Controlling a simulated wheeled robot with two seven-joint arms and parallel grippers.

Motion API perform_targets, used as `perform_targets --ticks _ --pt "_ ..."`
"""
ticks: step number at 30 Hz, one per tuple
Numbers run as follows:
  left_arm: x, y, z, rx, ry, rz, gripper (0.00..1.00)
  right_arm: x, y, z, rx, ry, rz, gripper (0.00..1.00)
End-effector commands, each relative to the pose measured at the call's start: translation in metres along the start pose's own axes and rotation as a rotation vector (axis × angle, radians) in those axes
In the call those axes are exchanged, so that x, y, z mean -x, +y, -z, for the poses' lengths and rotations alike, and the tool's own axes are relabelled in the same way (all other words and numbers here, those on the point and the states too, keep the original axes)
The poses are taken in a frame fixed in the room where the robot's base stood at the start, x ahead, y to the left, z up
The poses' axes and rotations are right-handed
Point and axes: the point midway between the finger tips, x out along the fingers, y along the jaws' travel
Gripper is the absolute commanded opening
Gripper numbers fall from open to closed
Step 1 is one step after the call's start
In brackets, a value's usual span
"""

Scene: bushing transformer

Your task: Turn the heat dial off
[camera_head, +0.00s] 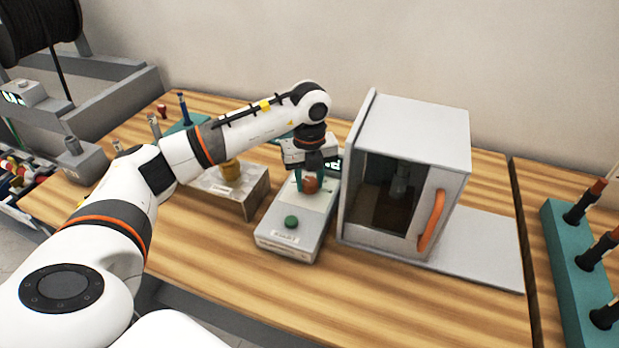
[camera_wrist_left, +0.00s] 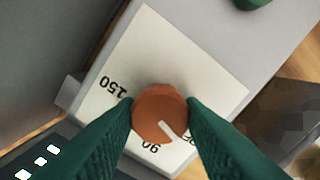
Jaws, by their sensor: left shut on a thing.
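The heat dial is an orange-brown round knob (camera_head: 310,185) on the white top panel of a grey control box (camera_head: 285,243). In the left wrist view the dial (camera_wrist_left: 160,114) has a white pointer mark at its lower right, between the printed 90 and another label partly hidden by a finger. The number 150 is printed to its left. My left gripper (camera_head: 309,178) reaches down from above, and its green fingers (camera_wrist_left: 160,118) are shut on the dial from both sides. My right gripper is not in view.
A green button (camera_head: 291,222) sits on the box's front part. A grey cabinet (camera_head: 415,135) with an orange handle (camera_head: 432,220) stands close to the right of the box. A grey block with a yellow piece (camera_head: 230,170) stands to the left. The table front is clear.

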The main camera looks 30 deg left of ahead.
Motion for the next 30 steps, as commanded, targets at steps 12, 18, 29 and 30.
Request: perform_targets --ticks 12,18,29,30 --pt "0.001 0.0 0.001 0.001 0.003 -0.003 0.57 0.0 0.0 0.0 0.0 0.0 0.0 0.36" --pt "0.012 0.001 0.001 0.0 0.004 -0.005 0.57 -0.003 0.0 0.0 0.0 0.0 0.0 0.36" --pt "0.086 0.001 0.001 0.0 0.006 -0.008 0.57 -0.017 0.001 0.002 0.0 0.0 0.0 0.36" --pt "0.093 0.001 0.001 0.001 0.006 -0.008 0.57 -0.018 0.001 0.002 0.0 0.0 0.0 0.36"
